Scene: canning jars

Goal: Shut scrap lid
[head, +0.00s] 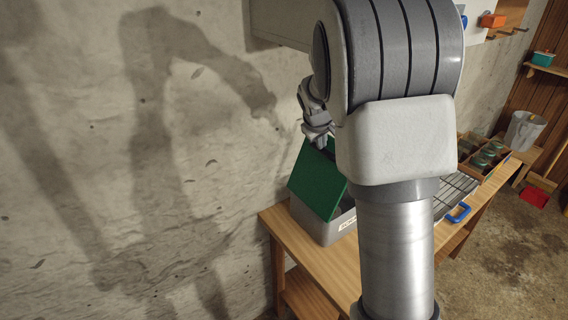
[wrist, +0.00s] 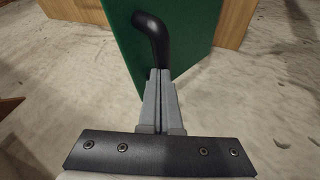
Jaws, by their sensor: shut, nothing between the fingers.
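The green scrap lid (head: 318,180) stands tilted up, open, on the grey scrap bin (head: 328,228), which sits at the left end of the wooden bench. In the wrist view the green lid (wrist: 188,38) fills the upper middle, with a black curved handle (wrist: 152,36) on its face. My gripper (wrist: 159,76) is shut with nothing between its fingers. Its tips are at the lower end of the handle; I cannot tell whether they touch it. In the head view my gripper (head: 325,142) is at the lid's upper edge, partly hidden by my arm.
The wooden bench (head: 283,226) runs along the concrete wall. A wire rack (head: 455,190) with a blue handle (head: 459,213) and a wooden crate of jars (head: 484,158) are farther right. A grey bucket (head: 524,130) stands beyond. My arm hides the bench's middle.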

